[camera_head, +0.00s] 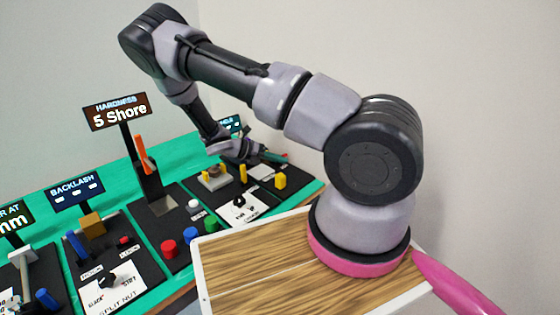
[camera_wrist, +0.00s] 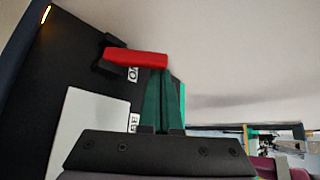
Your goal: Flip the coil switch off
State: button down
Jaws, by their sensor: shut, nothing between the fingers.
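The switch shows in the wrist view as a red lever (camera_wrist: 137,57) in a black mount (camera_wrist: 106,54) on a dark panel. A label reading ON, turned sideways, sits just under the lever; a second label lower down is partly hidden. My gripper (camera_wrist: 162,72) has its green fingers together, with nothing between them. Their tips come right up to the lever's right part; whether they touch it I cannot tell. In the head view my gripper (camera_head: 246,152) is small at the far end of the bench, and the switch cannot be made out clearly beside it.
A white plate (camera_wrist: 88,130) lies left of the fingers in the wrist view. In the head view, yellow posts (camera_head: 280,181) stand near my gripper. Panels with knobs, coloured buttons and sign posts, such as the hardness sign (camera_head: 117,111), line the green bench (camera_head: 110,178).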

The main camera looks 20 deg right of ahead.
jog(key=shift+w+a+r+n+g+h, duration=0.2)
jog(key=shift+w+r+n+g+h, duration=0.45)
jog(key=shift+n+g, duration=0.2)
jog(key=shift+w+a+r+n+g+h, duration=0.2)
jog(key=shift+w+n+g+h, duration=0.15)
jog(key=shift+n+h, duration=0.2)
jog(key=shift+w+a+r+n+g+h, duration=0.15)
jog(key=shift+w+n+g+h, duration=0.2)
jog(key=shift+n, duration=0.25)
jog(key=shift+w, duration=0.25)
jog(key=shift+a, duration=0.15)
jog(key=v, duration=1)
jog(key=shift+a+r, duration=0.15)
jog(key=shift+a, duration=0.15)
